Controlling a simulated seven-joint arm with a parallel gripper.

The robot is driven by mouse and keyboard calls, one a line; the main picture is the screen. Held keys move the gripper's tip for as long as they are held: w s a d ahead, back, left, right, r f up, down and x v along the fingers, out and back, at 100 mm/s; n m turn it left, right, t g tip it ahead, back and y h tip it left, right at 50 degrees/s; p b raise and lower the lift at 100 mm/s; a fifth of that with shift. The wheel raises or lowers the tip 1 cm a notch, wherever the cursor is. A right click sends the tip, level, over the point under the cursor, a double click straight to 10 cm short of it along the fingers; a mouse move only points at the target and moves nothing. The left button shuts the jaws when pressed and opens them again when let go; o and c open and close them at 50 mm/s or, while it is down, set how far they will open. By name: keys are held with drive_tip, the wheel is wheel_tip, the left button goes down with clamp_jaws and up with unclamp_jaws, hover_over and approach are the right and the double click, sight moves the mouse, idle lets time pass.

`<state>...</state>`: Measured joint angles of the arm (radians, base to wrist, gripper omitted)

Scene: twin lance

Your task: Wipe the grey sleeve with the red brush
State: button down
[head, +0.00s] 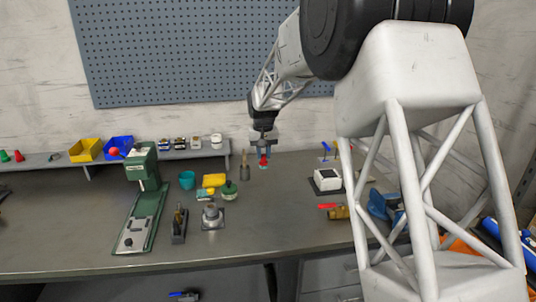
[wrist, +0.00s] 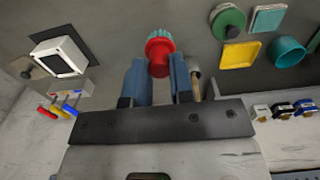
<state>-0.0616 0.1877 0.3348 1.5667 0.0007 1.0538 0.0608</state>
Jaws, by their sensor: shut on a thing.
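My gripper (head: 264,149) points down over the back middle of the bench. It is shut on the red brush (head: 263,160), which hangs upright between the blue fingers. In the wrist view the red brush (wrist: 159,55) shows its red body and a teal-green end between my fingertips (wrist: 160,72). I cannot tell whether its lower end touches the bench. The grey sleeve (head: 212,215) appears to be the short cylinder on a square plate, nearer the front and left of my gripper. It is apart from the brush and not clearly seen in the wrist view.
A wooden-handled tool (head: 245,165) stands close left of the gripper. A yellow sponge (head: 214,181), teal cup (head: 187,180) and green round piece (head: 228,189) lie behind the sleeve. A dark holder (head: 179,226) and green press (head: 143,215) stand left. A white box (head: 327,180) is right.

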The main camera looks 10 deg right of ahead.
drive_tip(key=s+a, duration=0.3)
drive_tip(key=a, duration=0.5)
drive_tip(key=s+a+f, duration=0.1)
drive_tip(key=s+a, duration=0.3)
drive_tip(key=a, duration=0.4)
drive_tip(key=shift+s+a+f, duration=0.15)
drive_tip(key=shift+s+f, duration=0.05)
drive_tip(key=shift+f, duration=0.1)
drive_tip(key=shift+f, duration=0.15)
